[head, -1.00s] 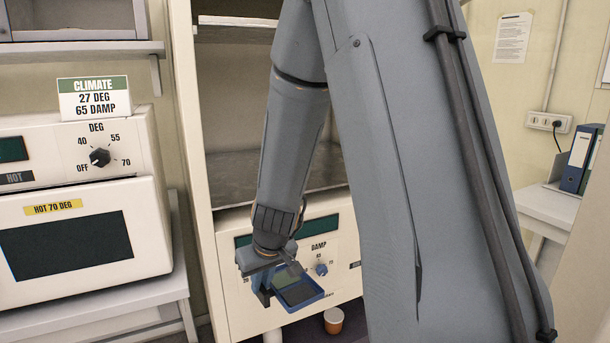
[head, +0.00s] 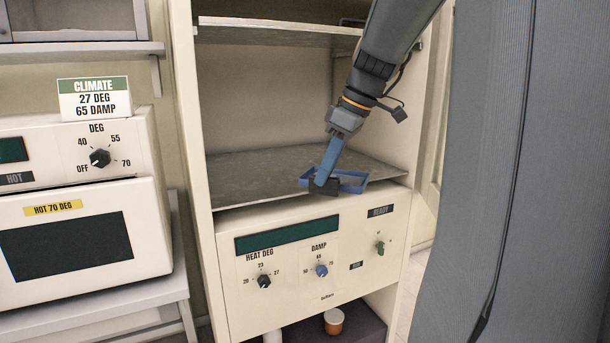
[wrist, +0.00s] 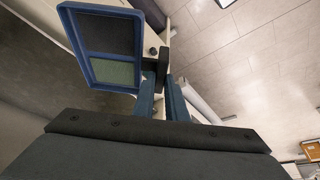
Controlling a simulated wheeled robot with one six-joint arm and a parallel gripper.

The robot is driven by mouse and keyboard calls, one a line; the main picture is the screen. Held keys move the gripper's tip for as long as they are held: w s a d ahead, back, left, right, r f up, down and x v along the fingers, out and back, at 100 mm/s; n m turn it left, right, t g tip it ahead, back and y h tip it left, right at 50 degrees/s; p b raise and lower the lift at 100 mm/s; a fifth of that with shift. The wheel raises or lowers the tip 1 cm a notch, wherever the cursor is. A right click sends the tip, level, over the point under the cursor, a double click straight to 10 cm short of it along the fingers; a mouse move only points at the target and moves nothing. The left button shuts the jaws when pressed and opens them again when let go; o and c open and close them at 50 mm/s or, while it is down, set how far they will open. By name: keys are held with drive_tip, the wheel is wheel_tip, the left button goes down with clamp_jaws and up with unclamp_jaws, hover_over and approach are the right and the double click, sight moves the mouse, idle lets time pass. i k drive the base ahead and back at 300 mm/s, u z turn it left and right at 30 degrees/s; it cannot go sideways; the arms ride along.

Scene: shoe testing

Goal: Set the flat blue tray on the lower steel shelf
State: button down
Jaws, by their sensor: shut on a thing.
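The flat blue tray (head: 350,181) is at the front edge of the lower steel shelf (head: 255,178), toward its right side. My gripper (head: 325,183) is shut on the tray's near left side and reaches down to it from the upper right. In the wrist view the blue tray (wrist: 100,8) shows dark and green panels inside its rim, and my gripper (wrist: 160,80) grips its edge. The head view does not show clearly whether the tray touches the shelf or hangs just above it.
An upper shelf (head: 275,32) spans the cabinet above. Below the lower shelf is a control panel (head: 300,255) with knobs. A brown cup (head: 334,321) stands beneath it. A white oven (head: 80,215) stands at left. The left part of the lower shelf is bare.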

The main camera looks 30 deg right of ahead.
sight(285, 179)
drive_tip(key=i, duration=1)
